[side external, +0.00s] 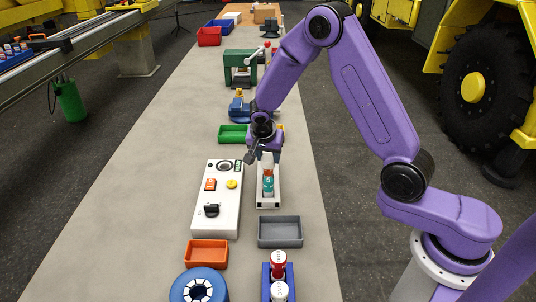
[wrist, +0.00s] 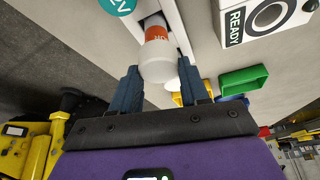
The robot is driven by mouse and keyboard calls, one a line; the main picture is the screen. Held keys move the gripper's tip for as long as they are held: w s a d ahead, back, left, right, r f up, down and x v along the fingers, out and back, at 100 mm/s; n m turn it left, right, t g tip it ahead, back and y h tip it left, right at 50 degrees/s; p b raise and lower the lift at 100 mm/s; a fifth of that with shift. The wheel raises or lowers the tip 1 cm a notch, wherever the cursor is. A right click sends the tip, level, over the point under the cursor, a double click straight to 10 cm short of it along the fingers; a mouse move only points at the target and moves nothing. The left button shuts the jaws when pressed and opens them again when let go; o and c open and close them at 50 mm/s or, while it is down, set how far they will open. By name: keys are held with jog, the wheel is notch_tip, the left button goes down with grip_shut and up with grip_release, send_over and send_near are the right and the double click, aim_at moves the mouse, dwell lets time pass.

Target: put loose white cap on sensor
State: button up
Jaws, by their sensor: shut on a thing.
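The white cap (wrist: 158,70) is between the two dark blue fingers of my gripper (wrist: 160,66), which is shut on it. In the side view my gripper (side external: 265,150) points down over the white holder (side external: 268,204). In the wrist view the orange band of the sensor (wrist: 156,33) shows just beyond the cap. The cap is in line with the sensor's top; I cannot tell whether it is fully seated.
A white control panel (side external: 225,180) stands close on the left. A grey tray (side external: 280,232) lies in front and a green tray (side external: 233,134) behind. Red and white capped items (side external: 279,268) stand in a blue holder at the front. The bench's left side is clear.

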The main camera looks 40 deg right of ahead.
jog(key=shift+f, duration=0.95)
jog(key=o, duration=1.1)
jog(key=shift+r, duration=3.5)
